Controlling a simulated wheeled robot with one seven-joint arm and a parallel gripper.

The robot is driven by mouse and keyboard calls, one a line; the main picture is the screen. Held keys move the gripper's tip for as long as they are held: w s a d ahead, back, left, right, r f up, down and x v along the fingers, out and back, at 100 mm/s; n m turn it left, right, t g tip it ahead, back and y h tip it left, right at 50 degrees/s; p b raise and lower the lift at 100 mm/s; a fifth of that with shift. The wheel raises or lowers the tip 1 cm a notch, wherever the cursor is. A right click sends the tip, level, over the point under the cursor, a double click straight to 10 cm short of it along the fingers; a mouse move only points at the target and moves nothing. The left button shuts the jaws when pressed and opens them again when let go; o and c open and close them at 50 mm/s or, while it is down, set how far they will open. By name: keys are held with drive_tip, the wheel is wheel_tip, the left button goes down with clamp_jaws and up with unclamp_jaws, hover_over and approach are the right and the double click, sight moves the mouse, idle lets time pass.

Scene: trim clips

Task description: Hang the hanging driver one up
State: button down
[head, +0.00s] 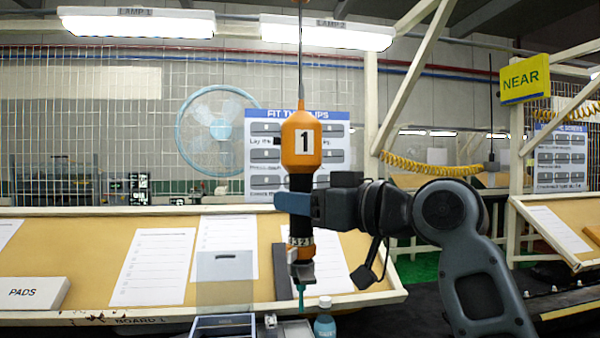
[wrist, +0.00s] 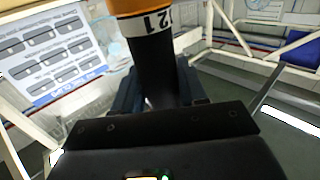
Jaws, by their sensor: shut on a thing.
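The hanging driver one (head: 302,140) is upright in the middle of the head view, with an orange top bearing a "1", a black grip, an orange lower section and a teal tip. A thin line runs up from its top, out of the picture. My gripper (head: 297,204) is shut around the black grip from the right. In the wrist view, the driver's black body (wrist: 156,70) stands between the fingers of my gripper (wrist: 158,98), with an orange end marked "21" above. The fingers hide part of the grip.
A sloped tan board (head: 80,260) with paper sheets and a white PADS box (head: 32,293) lies behind. A small bottle (head: 325,318) and a clear panel (head: 224,280) are low, near the driver's tip. A yellow NEAR sign (head: 525,79) is at right.

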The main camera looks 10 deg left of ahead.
drive_tip(key=c, duration=0.5)
unclamp_jaws()
drive_tip(key=shift+f, duration=0.1)
drive_tip(key=o, duration=0.5)
drive_tip(key=r+v, duration=0.2)
drive_tip(key=v, duration=0.8)
drive_tip(key=shift+p, duration=0.4)
idle(1.1)
